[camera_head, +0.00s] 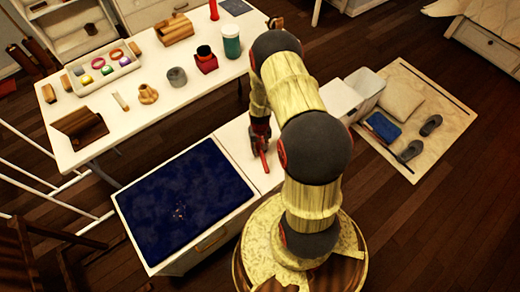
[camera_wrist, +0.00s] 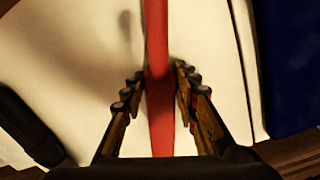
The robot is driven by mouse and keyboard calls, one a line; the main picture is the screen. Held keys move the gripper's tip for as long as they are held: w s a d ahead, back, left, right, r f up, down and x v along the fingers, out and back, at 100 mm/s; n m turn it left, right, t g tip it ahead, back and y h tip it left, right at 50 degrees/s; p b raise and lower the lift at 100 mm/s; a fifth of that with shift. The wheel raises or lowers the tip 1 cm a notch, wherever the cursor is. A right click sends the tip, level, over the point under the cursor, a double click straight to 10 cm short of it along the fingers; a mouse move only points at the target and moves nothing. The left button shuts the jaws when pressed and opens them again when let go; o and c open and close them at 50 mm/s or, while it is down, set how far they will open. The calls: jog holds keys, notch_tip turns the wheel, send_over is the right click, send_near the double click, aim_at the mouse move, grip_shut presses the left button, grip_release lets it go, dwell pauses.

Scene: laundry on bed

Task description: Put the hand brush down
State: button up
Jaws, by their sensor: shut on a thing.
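My gripper (camera_head: 260,130) points down over the white cabinet top (camera_head: 236,143), just right of the dark blue panel. It is shut on a red bar-like thing, which I take to be the hand brush (camera_head: 265,160). In the wrist view the red handle (camera_wrist: 157,30) runs lengthwise between the two fingers (camera_wrist: 158,76). The white top lies below it, with a soft shadow to the left. Whether the brush touches the top, I cannot tell. Its bristles cannot be made out, and my arm hides part of the area.
A dark blue panel (camera_head: 183,205) covers the cabinet's left part. A white table (camera_head: 150,118) behind holds a tray (camera_head: 102,68), a green jar (camera_head: 231,42) and several small objects. A beige mat (camera_head: 440,130) with slippers lies on the floor at right.

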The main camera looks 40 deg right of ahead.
jog(key=shift+f, duration=0.15)
jog(key=o, duration=1.2)
notch_tip(320, 180, up, 12)
jog(key=p, duration=0.4)
notch_tip(320, 180, up, 12)
jog(key=n+t, duration=0.1)
send_over(260, 149)
jog(key=w+a, duration=0.2)
jog(key=w, duration=0.2)
jog(key=a+r+n+t, duration=0.1)
jog(key=a+r, duration=0.3)
jog(key=r, duration=0.5)
jog(key=a+r+t, duration=0.1)
jog(key=a+r, duration=0.2)
jog(key=r, duration=0.5)
jog(key=s+a+r+n+t, duration=0.1)
jog(key=s+a+r, duration=0.5)
jog(key=s+r, duration=0.3)
jog(key=s+a+r+n+t, duration=0.1)
jog(key=s+a+r+n, duration=0.1)
jog(key=s+a+r, duration=0.4)
jog(key=s+r, duration=0.3)
jog(key=shift+s+t, duration=0.2)
jog(key=shift+t, duration=0.1)
